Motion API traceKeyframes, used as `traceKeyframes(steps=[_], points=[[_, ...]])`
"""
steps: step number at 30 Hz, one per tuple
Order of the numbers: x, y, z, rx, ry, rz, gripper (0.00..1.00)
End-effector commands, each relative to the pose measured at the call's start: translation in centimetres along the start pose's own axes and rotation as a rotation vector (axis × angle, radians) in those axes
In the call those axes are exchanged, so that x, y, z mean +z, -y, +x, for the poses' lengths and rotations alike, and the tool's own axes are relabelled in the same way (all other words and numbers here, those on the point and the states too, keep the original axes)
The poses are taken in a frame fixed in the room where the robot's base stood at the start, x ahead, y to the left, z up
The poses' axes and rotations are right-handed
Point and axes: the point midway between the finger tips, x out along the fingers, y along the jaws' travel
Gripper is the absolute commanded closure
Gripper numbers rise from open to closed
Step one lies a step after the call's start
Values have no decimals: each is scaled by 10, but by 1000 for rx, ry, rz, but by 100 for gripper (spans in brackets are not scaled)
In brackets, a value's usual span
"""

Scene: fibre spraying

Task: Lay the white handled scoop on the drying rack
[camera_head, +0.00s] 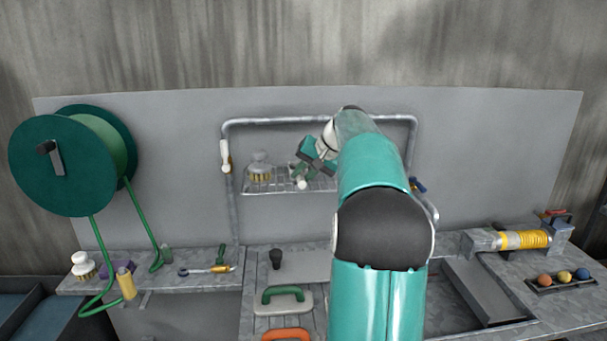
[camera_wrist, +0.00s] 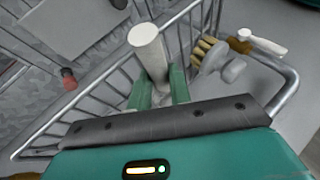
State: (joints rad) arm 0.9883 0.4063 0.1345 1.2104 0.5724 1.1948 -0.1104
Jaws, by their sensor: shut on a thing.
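My gripper (camera_wrist: 158,88) is shut on the white scoop (camera_wrist: 150,48), whose pale, round-ended handle stands up between the green fingers in the wrist view. The rest of the scoop is hidden. The drying rack (camera_wrist: 90,104) is a wire shelf with a raised rim, just beneath the fingers. I cannot tell whether the scoop touches the wires. In the head view my gripper (camera_head: 312,160) is over the middle of the rack (camera_head: 285,188), with the white end of the scoop (camera_head: 300,183) low at the shelf. My arm hides the rack's right part.
A white brush with tan bristles (camera_head: 260,168) sits on the rack's left part, beside my gripper. A pipe frame (camera_head: 232,200) surrounds the rack, with a white-handled valve (camera_head: 225,158) at left. Below are a green-handled float (camera_head: 283,300) and a dark knob (camera_head: 276,258).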

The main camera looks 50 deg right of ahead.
Motion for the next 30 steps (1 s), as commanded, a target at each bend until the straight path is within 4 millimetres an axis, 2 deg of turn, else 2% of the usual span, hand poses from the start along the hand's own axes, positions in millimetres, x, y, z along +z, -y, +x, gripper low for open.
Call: traceKeyframes(steps=[2, 3, 5, 6, 14, 17, 20, 30], points=[[1, -1, 2, 0, 0, 1, 100], [1, -1, 2, 0, 0, 1, 72], [1, -1, 2, 0, 0, 1, 60], [1, -1, 2, 0, 0, 1, 58], [0, -1, 0, 0, 0, 0, 58], [0, 0, -6, 1, -1, 0, 58], [-1, 1, -21, 0, -3, -1, 58], [-1, 0, -92, 1, -3, 0, 58]])
